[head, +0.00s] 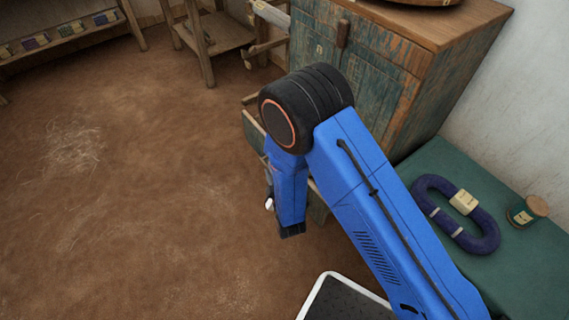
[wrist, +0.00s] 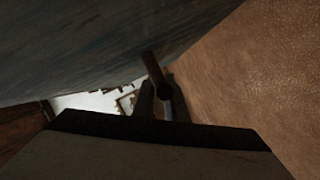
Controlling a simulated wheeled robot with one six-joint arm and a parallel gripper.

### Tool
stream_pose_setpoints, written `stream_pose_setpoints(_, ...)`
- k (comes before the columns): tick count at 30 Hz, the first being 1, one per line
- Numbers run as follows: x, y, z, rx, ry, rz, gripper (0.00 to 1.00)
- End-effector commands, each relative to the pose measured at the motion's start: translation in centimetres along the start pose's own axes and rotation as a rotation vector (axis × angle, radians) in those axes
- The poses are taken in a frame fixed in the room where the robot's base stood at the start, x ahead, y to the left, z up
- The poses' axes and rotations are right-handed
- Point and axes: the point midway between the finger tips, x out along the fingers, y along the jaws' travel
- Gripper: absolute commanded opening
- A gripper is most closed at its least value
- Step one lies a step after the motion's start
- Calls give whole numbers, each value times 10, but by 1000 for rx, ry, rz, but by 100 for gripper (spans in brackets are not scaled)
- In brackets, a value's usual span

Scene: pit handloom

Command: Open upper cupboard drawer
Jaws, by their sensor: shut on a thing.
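The cupboard (head: 395,80) has worn teal paint and a brown wooden top, and stands at the upper middle right of the head view. A drawer (head: 252,131) juts out from its lower front, mostly hidden behind my blue arm; I cannot tell from this view which drawer it is. In the wrist view, my gripper (wrist: 160,100) is shut on a dark round handle (wrist: 152,66), beside a dark teal painted face (wrist: 95,50).
A green-topped surface (head: 490,185) at right bears a purple yarn hank (head: 425,195) and a small jar (head: 522,214). A wooden stool (head: 215,40) and a shelf (head: 65,40) stand at the back. The brown floor (head: 130,200) at left is clear.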

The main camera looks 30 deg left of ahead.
Motion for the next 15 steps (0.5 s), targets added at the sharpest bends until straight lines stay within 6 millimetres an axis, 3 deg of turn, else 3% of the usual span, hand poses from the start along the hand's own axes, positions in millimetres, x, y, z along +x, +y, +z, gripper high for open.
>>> stream_pose_setpoints(6,-10,-17,-21,-1,0,-2,0)
stream_pose_setpoints(15,-13,-22,-29,-1,-2,-1,0)
